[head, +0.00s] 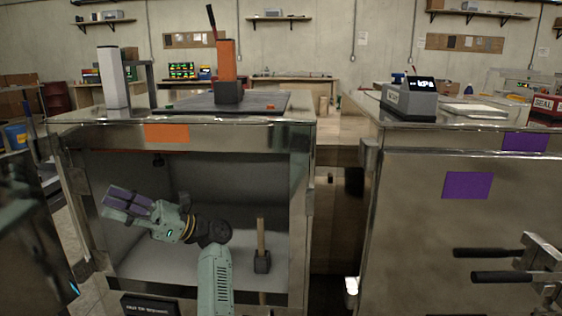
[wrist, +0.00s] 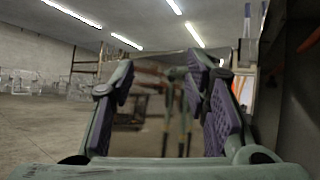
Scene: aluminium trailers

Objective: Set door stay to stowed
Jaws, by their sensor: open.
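My gripper (head: 117,204) is open at the left side of the open compartment in the metal cabinet (head: 215,137), its purple-padded fingers pointing left past the door frame. In the wrist view my gripper (wrist: 172,85) has its two fingers well apart. Thin bars (wrist: 174,130) show dimly between them, and I cannot tell whether these are a real part or a reflection. A dark shiny panel (head: 30,225) at the far left looks like the swung-open door. I cannot make out the door stay for certain; nothing is clearly held.
A mallet (head: 261,240) stands inside the compartment at right. An orange-and-black lever device (head: 228,72) and a grey post (head: 113,80) stand on top. A second cabinet (head: 430,215) with black handles (head: 490,253) is at right.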

